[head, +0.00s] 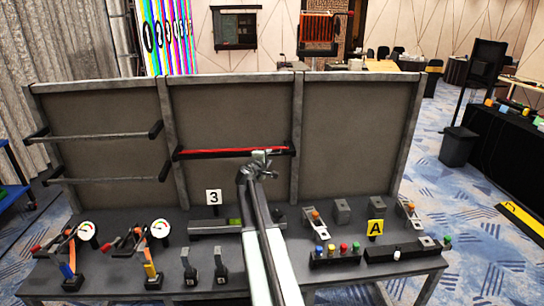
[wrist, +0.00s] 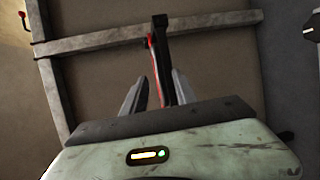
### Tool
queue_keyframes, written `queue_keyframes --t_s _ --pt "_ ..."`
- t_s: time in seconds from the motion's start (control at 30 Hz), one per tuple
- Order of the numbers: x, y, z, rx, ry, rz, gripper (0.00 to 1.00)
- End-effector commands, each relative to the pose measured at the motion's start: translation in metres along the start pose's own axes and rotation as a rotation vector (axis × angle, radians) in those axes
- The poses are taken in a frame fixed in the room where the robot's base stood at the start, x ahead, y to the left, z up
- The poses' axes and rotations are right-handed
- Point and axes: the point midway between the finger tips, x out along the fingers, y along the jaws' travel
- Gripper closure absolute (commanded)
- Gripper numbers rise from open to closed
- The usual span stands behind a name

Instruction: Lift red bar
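The red bar (head: 220,152) runs level along a black rail across the middle panel of the board. In the head view my gripper (head: 260,157) is at the right part of the bar and covers a piece of it. In the wrist view the red bar (wrist: 154,62) and its dark rail run away from the camera, seen between the two fingers of my gripper (wrist: 160,76). The fingers are apart, one on each side of the bar's line. I cannot tell whether they touch it. The near part of the bar is hidden behind the gripper body.
Two grey bars (head: 105,136) sit on the left panel. The bench (head: 185,280) below carries gauges (head: 160,228) with levers, black switches, a 3 sign (head: 213,197), an A sign (head: 375,228) and coloured buttons (head: 343,249). The right panel (head: 355,140) is bare.

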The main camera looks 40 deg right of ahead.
Motion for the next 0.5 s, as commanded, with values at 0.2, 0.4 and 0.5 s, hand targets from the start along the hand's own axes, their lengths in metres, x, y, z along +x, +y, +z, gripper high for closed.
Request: queue_keyframes --t_s 0.2,0.4,0.5 --pt "0.042 -0.001 -0.001 0.003 0.0 -0.001 0.66" --pt "0.047 0.0 0.001 0.003 0.0 -0.001 0.66" --pt "0.046 0.0 0.001 0.003 -0.001 -0.001 0.69"
